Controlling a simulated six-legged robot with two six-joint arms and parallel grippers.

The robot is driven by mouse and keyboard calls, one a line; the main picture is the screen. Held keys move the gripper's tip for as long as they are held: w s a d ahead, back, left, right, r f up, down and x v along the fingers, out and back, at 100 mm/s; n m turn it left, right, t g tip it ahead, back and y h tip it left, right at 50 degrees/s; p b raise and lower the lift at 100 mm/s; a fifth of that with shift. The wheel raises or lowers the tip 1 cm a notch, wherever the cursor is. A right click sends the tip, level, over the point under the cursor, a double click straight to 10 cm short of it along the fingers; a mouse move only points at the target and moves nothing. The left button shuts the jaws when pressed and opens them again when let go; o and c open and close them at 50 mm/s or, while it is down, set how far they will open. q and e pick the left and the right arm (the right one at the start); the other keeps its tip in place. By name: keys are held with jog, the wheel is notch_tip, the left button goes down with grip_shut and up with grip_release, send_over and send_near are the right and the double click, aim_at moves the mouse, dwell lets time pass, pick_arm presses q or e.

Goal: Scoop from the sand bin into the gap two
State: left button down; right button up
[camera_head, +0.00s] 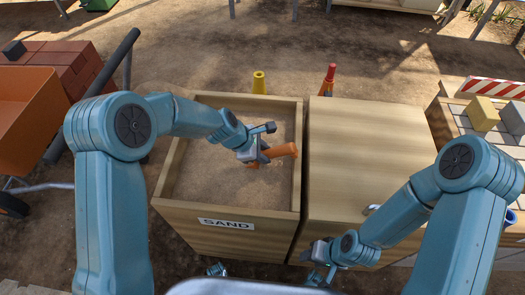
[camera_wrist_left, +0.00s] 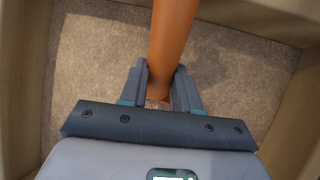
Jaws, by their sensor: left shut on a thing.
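The sand bin (camera_head: 226,225) is an open wooden box with a SAND label on its front and pale sand (camera_head: 208,172) inside. My left gripper (camera_head: 262,155) is over the bin and shut on the orange handle (camera_head: 284,151) of a tool, which points to the right. The left wrist view shows the orange handle (camera_wrist_left: 172,40) between the two fingers, with sand below it. The tool's scoop end is hidden, and whether it touches the sand cannot be told. My right gripper (camera_head: 318,255) is low in front of the wooden box; its fingers are too small to read. Gap two cannot be made out.
A closed wooden box (camera_head: 368,150) stands right of the bin. Farther right, a table holds paving blocks (camera_head: 482,113) and a striped barrier (camera_head: 494,88). A yellow object (camera_head: 259,83) and a red one (camera_head: 328,78) stand behind. An orange wheelbarrow (camera_head: 28,105) and bricks (camera_head: 62,62) are left.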

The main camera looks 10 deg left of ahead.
notch_tip(320, 180, up, 16)
jog(key=p, duration=1.5)
jog(key=shift+f, duration=0.15)
